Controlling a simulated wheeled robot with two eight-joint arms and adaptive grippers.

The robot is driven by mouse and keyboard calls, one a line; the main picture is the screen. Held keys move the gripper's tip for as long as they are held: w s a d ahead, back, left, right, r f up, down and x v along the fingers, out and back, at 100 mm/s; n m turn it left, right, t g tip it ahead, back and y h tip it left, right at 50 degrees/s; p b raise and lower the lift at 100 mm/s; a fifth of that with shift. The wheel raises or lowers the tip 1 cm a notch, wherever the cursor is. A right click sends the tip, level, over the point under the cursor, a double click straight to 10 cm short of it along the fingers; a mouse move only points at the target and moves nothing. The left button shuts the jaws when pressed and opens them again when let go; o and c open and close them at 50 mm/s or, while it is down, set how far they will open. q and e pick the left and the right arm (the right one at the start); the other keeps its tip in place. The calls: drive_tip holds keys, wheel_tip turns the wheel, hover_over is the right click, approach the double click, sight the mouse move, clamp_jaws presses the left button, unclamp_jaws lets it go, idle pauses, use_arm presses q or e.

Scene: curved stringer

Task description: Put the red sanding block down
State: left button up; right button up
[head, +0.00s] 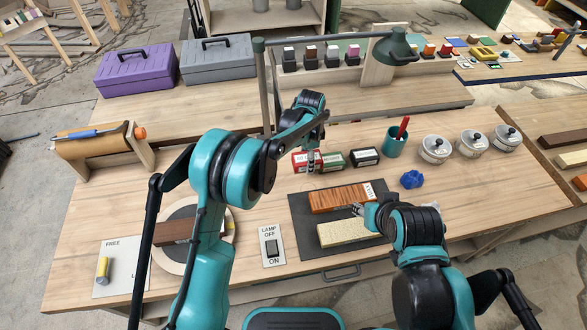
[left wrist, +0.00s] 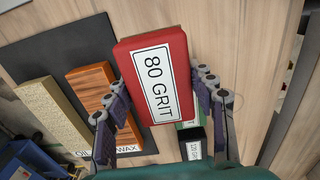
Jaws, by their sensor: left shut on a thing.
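The red sanding block (left wrist: 158,75), labelled "80 GRIT", is between the fingers of my left gripper (left wrist: 160,105) in the left wrist view. The gripper is shut on it. The block looks much larger than the green block (left wrist: 188,125) and black block (left wrist: 193,147), so it seems nearer the camera, and it partly hides the green one. In the head view the red block (head: 299,161) shows behind the left gripper (head: 311,163), beside the green block (head: 332,160). My right gripper (head: 368,211) is by the dark mat; its opening is unclear.
The dark mat (head: 312,254) carries an orange-brown wooden piece (head: 335,198) and a pale speckled one (head: 345,232). A black block (head: 365,157), teal cup (head: 395,142), blue crumpled item (head: 412,179) and lidded jars stand to the right. A lamp switch (head: 272,246) lies in front.

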use_arm(q)
drive_tip(key=a+f, duration=0.1)
drive_tip(key=w+a+f, duration=0.1)
drive_tip(key=a, duration=0.1)
drive_tip(key=w+a+f+b, duration=0.1)
drive_tip(key=shift+w+a, duration=0.15)
drive_tip(key=shift+w, duration=0.05)
wheel_tip(320, 180, down, 4)
drive_tip(key=shift+f+b, duration=0.1)
drive_tip(key=shift+b, duration=0.5)
drive_tip(key=shift+f, duration=0.2)
drive_tip(key=shift+s+f+b, duration=0.1)
drive_tip(key=shift+f+b, duration=0.05)
drive_tip(key=shift+b, duration=0.3)
drive_tip(key=o, duration=1.1)
drive_tip(key=shift+s, duration=0.1)
drive_tip(key=shift+c, duration=0.2)
drive_tip(key=shift+o, duration=0.7)
drive_tip(key=shift+w+f, duration=0.2)
drive_tip(key=shift+w, duration=0.05)
drive_tip(key=shift+s+r, duration=0.1)
drive_tip(key=shift+r, duration=0.05)
